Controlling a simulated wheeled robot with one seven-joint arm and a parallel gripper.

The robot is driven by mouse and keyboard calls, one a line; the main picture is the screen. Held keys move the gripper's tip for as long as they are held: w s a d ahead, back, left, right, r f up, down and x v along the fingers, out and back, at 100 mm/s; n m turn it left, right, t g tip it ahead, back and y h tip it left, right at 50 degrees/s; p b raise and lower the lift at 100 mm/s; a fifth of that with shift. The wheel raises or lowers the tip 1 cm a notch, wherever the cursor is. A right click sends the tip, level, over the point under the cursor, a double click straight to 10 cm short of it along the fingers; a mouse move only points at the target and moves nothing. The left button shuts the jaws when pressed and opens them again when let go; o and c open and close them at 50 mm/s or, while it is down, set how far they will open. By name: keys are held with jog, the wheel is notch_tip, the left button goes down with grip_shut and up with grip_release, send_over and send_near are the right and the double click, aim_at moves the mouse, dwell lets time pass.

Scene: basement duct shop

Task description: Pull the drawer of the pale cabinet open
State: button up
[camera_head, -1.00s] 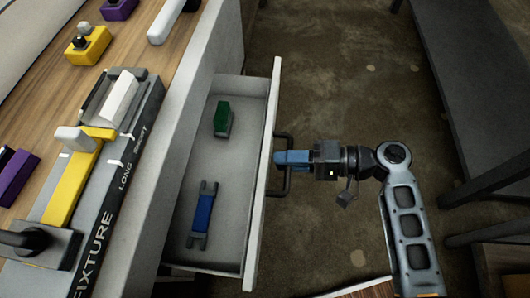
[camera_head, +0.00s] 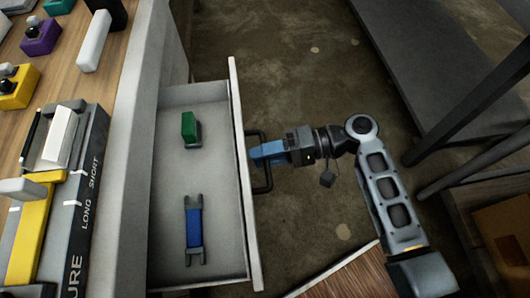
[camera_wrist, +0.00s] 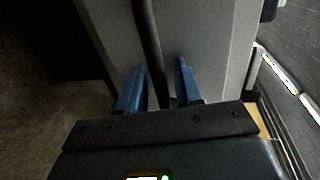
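The pale cabinet (camera_head: 150,60) stands at left. Its drawer (camera_head: 165,240) is pulled well out, with the inside in view. The drawer's dark bar handle (camera_head: 268,178) is on its front panel (camera_head: 244,170); it also shows in the wrist view (camera_wrist: 148,40). My gripper (camera_head: 262,152) is at the handle, its blue fingers pointing at the drawer front. In the wrist view my gripper (camera_wrist: 160,80) has one finger on each side of the bar, and a gap shows between bar and right finger. Contact at the left finger is unclear.
A green block (camera_head: 189,127) and a blue piece (camera_head: 193,228) lie in the drawer. The wooden top (camera_head: 60,75) carries a fixture (camera_head: 75,180) and several coloured pieces. A dark bench (camera_head: 440,70) stands at right. Bare floor (camera_head: 300,60) lies between.

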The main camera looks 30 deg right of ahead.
jog(key=v, duration=0.7)
jog(key=shift+d, duration=0.4)
jog(key=shift+s, duration=0.15)
jog(key=s+d+f+m+t+h+p, duration=0.1)
jog(key=s+f+h+p, duration=0.15)
jog(key=s+h, duration=0.4)
jog(key=s+f+m+t+h+p, duration=0.1)
jog(key=s+f+t+h+p, duration=0.15)
jog(key=s+h, duration=0.4)
jog(key=s+r+n+t+p, duration=0.2)
jog(key=s+r, duration=0.3)
jog(key=r, duration=0.9)
jog(key=s+r+n+t+h+p, duration=0.1)
jog(key=s+r+n+t, duration=0.3)
jog(key=r, duration=0.9)
jog(key=shift+s+a+r+h+p, duration=0.35)
jog(key=shift+s+a+p, duration=0.1)
jog(key=shift+s+p, duration=0.35)
